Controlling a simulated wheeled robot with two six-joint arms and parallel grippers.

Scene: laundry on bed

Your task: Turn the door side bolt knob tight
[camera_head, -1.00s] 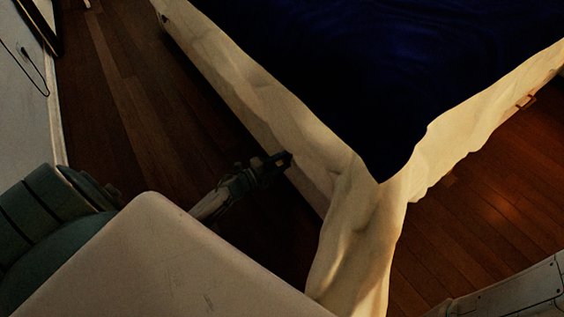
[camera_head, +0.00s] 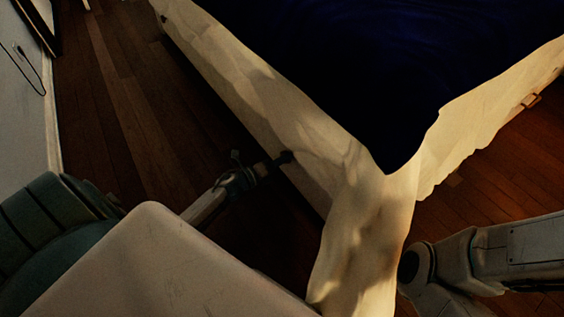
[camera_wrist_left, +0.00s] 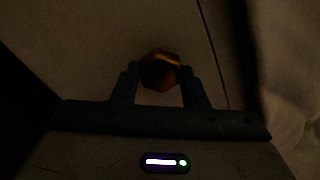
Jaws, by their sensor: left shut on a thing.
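A small faceted reddish-brown knob (camera_wrist_left: 160,72) with an orange-yellow edge sits on a pale panel with a dark seam, in the left wrist view. My left gripper (camera_wrist_left: 159,84) has one finger on each side of it and is shut on it.
The bed has a dark blue cover (camera_head: 340,70) and a cream drape (camera_head: 365,215) hanging at the corner. Dark wooden floor (camera_head: 125,100) lies open on the left. A white wall panel (camera_head: 25,105) stands at the far left. Pale cloth hangs at the right in the wrist view.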

